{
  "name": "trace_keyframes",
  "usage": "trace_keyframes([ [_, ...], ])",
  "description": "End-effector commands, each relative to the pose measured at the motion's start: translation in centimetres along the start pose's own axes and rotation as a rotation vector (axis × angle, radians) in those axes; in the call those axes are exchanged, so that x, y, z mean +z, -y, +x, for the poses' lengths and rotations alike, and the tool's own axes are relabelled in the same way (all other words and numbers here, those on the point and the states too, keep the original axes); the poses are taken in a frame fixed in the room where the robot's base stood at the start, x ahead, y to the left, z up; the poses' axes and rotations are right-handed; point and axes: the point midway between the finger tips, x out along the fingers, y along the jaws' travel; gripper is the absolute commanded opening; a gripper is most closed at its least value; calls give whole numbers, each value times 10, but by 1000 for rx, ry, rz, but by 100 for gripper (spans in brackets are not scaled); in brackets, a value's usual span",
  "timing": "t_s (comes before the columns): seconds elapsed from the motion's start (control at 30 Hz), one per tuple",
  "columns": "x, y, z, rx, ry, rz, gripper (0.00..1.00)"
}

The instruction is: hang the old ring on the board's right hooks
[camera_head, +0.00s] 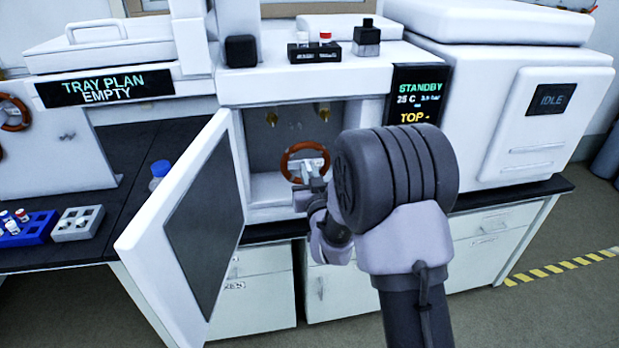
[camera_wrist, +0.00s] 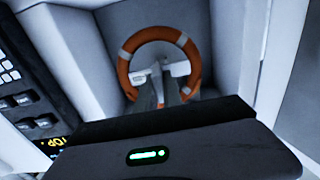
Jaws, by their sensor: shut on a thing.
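The old ring (camera_head: 286,160) is orange-brown with pale bands. It stands upright at the open bay of the white instrument, and also shows in the wrist view (camera_wrist: 124,76). My gripper (camera_head: 311,178) is shut on the ring; in the wrist view its fingers (camera_wrist: 167,88) reach up to a pale piece across the ring's middle. The exact contact is partly hidden. A white upright panel (camera_head: 50,165) at the far left carries another orange-brown ring (camera_head: 14,100). I cannot make out hooks on it.
The bay's white door (camera_head: 140,235) stands wide open to the left of my arm. A blue rack (camera_head: 28,232), a grey rack (camera_head: 78,226) and a blue-capped bottle (camera_head: 159,172) stand on the dark bench.

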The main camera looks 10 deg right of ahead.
Motion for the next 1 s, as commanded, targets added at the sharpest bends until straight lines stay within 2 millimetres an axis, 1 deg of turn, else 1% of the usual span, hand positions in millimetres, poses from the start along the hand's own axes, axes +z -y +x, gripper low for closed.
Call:
trace_keyframes([
  [0.2,-13,0,0,0,-1,0,0],
  [0.5,-12,0,-2,0,0,0,0],
  [0.67,-10,0,-14,0,1,0,0],
  [1.0,-13,0,-43,1,0,-1,0],
])
